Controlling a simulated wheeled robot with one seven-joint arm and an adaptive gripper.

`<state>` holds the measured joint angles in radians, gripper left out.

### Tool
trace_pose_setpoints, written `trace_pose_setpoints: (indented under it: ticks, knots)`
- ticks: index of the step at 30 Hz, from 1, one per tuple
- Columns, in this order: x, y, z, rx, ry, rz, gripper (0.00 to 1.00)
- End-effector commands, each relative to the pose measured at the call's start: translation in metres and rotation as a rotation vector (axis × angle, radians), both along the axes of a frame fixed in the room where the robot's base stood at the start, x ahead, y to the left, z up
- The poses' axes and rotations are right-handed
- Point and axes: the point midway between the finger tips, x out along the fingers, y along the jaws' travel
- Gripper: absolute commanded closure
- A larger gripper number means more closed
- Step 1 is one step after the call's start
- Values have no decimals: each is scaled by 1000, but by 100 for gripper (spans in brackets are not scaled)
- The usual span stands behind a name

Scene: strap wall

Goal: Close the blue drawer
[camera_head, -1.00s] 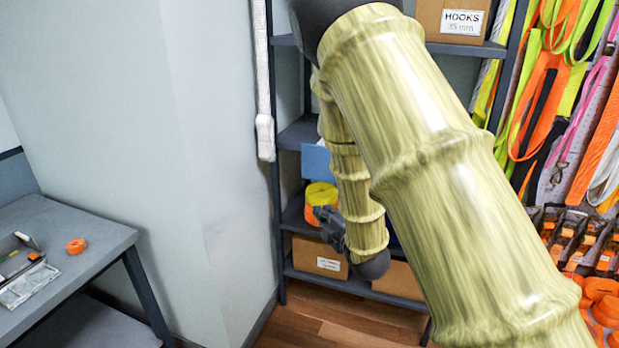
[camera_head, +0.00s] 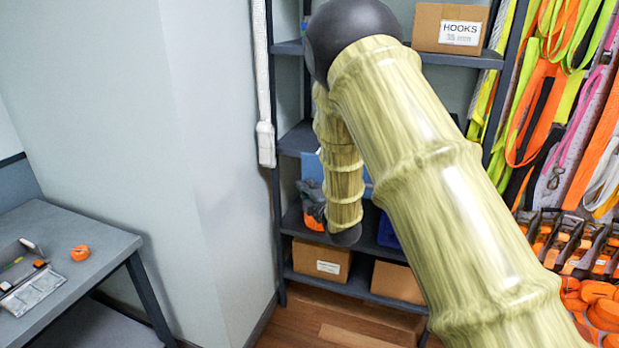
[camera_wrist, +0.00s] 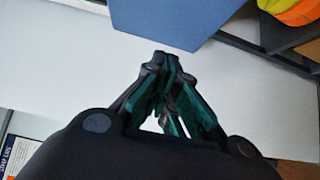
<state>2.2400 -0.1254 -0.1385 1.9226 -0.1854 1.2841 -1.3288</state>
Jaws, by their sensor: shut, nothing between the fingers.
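A light blue flat-faced panel (camera_head: 310,167), which may be the blue drawer, shows on the shelf behind my arm in the head view. My forearm hides most of it, so I cannot tell how far it stands out. In the wrist view a blue flat face (camera_wrist: 175,18) fills the top, just beyond my fingers. My gripper (camera_wrist: 165,65) is shut and empty, its fingertips close below that face; I cannot tell whether they touch. In the head view my gripper (camera_head: 311,197) is small and partly hidden at the shelf's left side.
The grey shelf unit (camera_head: 297,137) holds cardboard boxes (camera_head: 320,260) and a darker blue bin (camera_head: 387,233). A pale wall (camera_head: 225,150) stands close left of it. A grey table (camera_head: 110,237) is at the left. Straps (camera_head: 540,110) hang at the right.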

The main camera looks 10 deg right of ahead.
Motion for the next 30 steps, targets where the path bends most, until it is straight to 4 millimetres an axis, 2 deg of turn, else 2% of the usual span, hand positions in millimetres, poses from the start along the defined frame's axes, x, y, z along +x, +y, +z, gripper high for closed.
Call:
trace_pose_setpoints:
  ticks: [1, 7, 19, 20, 26, 30]
  knots:
    - [6, -6, 4, 1, 0, -3, 100]
    - [21, -16, 2, 1, -1, -2, 100]
    - [25, -19, 0, 0, 0, -1, 100]
    - [25, -14, 0, 0, 0, 0, 100]
    - [29, -21, -1, -1, 0, -1, 100]
    - [42, -31, -3, 0, -3, -3, 100]
